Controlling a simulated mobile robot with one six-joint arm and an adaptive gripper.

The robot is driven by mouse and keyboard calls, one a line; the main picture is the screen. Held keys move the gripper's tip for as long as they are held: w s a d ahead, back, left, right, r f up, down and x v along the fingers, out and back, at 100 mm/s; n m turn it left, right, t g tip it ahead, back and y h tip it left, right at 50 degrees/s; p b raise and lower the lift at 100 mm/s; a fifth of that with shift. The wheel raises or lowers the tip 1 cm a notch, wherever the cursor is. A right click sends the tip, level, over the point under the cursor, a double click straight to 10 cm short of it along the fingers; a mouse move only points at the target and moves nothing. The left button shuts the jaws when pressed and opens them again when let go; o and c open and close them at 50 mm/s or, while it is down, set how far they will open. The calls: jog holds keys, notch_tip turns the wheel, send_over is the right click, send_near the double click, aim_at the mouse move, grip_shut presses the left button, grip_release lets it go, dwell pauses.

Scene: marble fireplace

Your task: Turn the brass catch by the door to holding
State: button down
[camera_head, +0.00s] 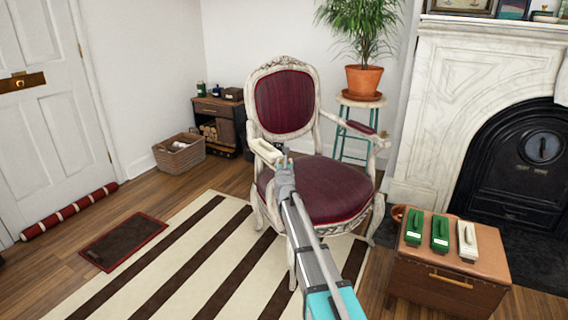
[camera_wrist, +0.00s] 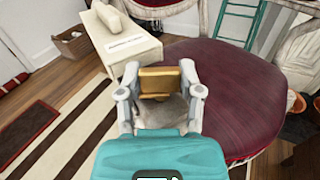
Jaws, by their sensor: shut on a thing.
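My gripper (camera_head: 286,158) is in front of the armchair, well away from the door (camera_head: 50,110). In the wrist view its two grey fingers (camera_wrist: 160,88) close on a small brass-coloured piece (camera_wrist: 160,78). I cannot tell whether this piece is the catch. A cream block with a raised handle and a label (camera_wrist: 128,46) is just beyond the fingers; it also shows in the head view (camera_head: 264,150). I cannot tell whether the brass-coloured piece is joined to it. The door carries a brass plate (camera_head: 22,82). No catch beside the door can be made out.
The armchair (camera_head: 320,190) stands on a striped rug (camera_head: 190,265). A brown chest (camera_head: 450,275) bears two green blocks (camera_head: 440,232) and a cream one (camera_head: 467,240). A dark mat (camera_head: 122,242) and a red draught roll (camera_head: 70,210) lie near the door. A basket (camera_head: 178,155) stands behind.

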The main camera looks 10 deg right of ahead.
jog(key=m+g+h, duration=0.1)
jog(key=m+h, duration=0.1)
jog(key=m+g+h, duration=0.1)
jog(key=h, duration=0.2)
jog(key=shift+w+a+m+h, duration=0.15)
jog(key=shift+m+h, duration=0.15)
jog(key=shift+m, duration=0.1)
jog(key=m+g+h, duration=0.1)
jog(key=m+h, duration=0.1)
jog(key=m+g+h, duration=0.1)
jog(key=g+h, duration=0.1)
jog(key=shift+w+m+g+h, duration=0.15)
jog(key=shift+m+g+h, duration=0.15)
jog(key=shift+m+h, duration=0.1)
jog(key=shift+m+g+h, duration=1.7)
jog(key=shift+m+g, duration=0.3)
jog(key=shift+g, duration=0.9)
jog(key=shift+c, duration=1.2)
grip_release()
jog(key=shift+s, duration=0.2)
jog(key=v, duration=1.2)
